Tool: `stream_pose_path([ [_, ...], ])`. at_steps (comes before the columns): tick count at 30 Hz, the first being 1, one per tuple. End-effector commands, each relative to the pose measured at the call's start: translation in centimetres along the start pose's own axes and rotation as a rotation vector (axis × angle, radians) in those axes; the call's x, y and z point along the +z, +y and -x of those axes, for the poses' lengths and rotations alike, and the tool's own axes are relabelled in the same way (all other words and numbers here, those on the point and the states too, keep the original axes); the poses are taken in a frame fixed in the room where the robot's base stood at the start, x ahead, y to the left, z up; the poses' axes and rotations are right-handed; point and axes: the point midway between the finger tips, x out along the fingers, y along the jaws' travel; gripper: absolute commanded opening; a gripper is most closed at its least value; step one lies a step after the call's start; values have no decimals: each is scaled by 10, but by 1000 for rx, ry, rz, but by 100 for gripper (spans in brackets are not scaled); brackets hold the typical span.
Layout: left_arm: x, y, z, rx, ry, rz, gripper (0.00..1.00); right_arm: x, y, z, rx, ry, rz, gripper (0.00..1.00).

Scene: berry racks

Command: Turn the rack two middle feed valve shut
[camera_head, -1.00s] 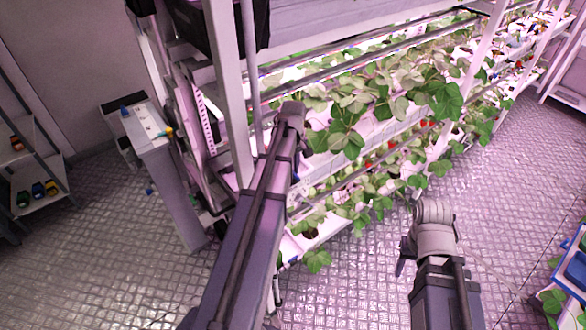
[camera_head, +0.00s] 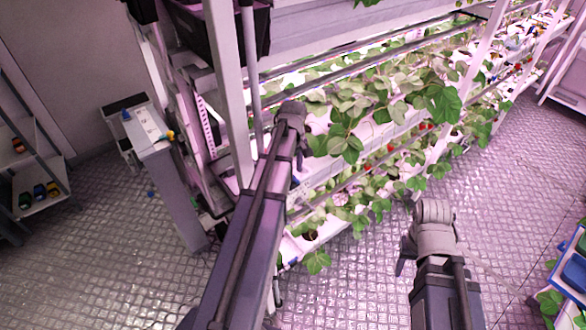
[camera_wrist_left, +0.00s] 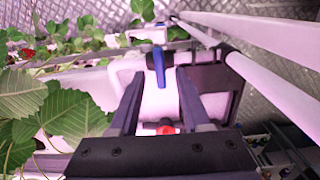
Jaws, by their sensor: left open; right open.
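In the left wrist view a blue valve lever (camera_wrist_left: 159,66) stands out in front of a white fitting (camera_wrist_left: 128,73) on the rack. My left gripper (camera_wrist_left: 156,72) is open, with its two dark fingers on either side of the lever's lower end. I cannot tell whether either finger touches it. A red round part (camera_wrist_left: 166,128) shows lower down between the fingers. In the head view my left arm reaches to the rack end and its gripper is mostly hidden. My right gripper (camera_head: 403,256) hangs over the floor, away from the rack, only partly visible behind its arm.
Strawberry plants (camera_head: 345,110) fill the rack tiers, and leaves (camera_wrist_left: 50,105) hang close left of my left gripper. A pale rail (camera_wrist_left: 265,40) runs along its right side. A grey cabinet (camera_head: 170,180) stands left of the rack. The floor (camera_head: 350,290) in front is clear.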

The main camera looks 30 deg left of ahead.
Motion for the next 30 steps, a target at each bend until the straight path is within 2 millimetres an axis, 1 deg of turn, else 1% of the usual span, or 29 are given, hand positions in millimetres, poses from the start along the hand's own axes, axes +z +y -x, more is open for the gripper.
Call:
stream_pose_path([
  [1,0,0,13,0,0,0,48,1,1,13,0,0,-1,50],
  [3,0,0,22,0,0,0,48,2,2,22,0,-1,0,50],
  [9,0,0,49,0,0,0,48,3,4,49,0,-2,3,50],
  [12,0,0,56,0,0,0,48,4,5,56,0,-2,4,50],
  [15,0,0,59,0,0,0,48,4,6,59,0,-3,4,50],
  [30,0,0,57,0,0,-1,48,4,5,57,0,-2,5,50],
])
